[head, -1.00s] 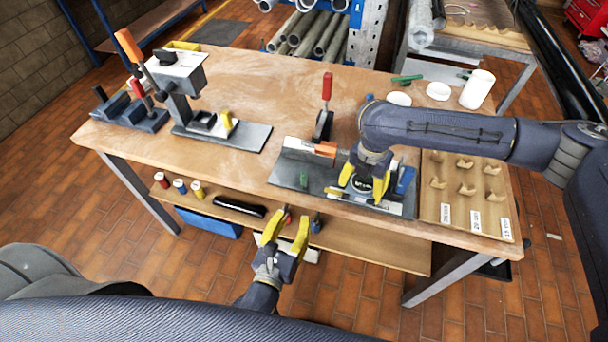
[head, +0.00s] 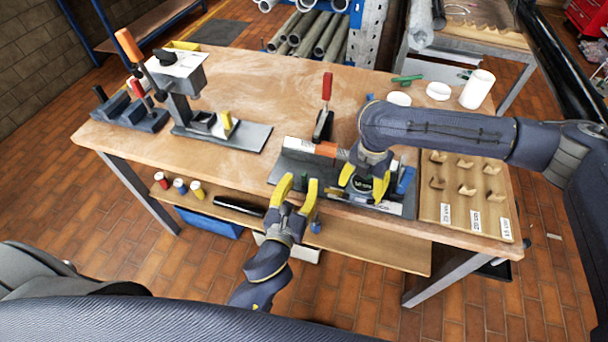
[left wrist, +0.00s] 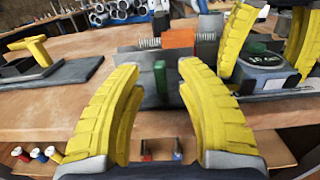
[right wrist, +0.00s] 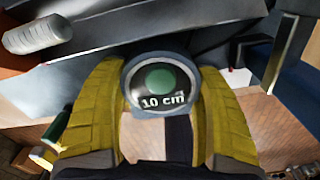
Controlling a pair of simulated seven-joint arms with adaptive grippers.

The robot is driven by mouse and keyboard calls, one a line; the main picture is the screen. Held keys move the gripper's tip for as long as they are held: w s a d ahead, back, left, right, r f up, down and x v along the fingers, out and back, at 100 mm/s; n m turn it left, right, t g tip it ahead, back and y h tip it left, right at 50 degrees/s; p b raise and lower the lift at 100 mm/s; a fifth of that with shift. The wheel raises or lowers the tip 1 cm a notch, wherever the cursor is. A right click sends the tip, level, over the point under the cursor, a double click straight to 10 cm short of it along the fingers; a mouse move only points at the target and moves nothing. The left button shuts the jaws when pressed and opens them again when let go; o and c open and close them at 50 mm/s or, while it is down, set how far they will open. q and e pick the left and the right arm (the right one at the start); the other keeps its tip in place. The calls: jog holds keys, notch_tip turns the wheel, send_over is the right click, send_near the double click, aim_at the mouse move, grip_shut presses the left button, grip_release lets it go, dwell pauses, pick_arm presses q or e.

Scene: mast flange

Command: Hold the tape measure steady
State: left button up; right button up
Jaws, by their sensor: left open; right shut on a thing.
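The tape measure (head: 361,185) is a dark round case with a green centre and a "10 cm" label, on the grey fixture plate (head: 284,174) at the bench's front edge. It shows close up in the right wrist view (right wrist: 159,84). My right gripper (head: 365,187) is shut on it, a yellow finger on each side. My left gripper (head: 297,183) is open and empty at the front edge, left of the tape measure. In the left wrist view its fingers (left wrist: 158,75) stand apart before a small green block (left wrist: 161,78); the tape measure (left wrist: 268,62) is to their right.
An orange block (head: 327,149) and a red-handled clamp (head: 325,108) stand behind. A wooden board with hooks and length labels (head: 433,197) lies to the right. A clamp stand (head: 178,105) is at the left.

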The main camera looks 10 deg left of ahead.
aim_at(303, 179)
pick_arm(q)
jog(key=shift+w, duration=1.55)
jog(key=shift+o, duration=0.2)
grip_shut()
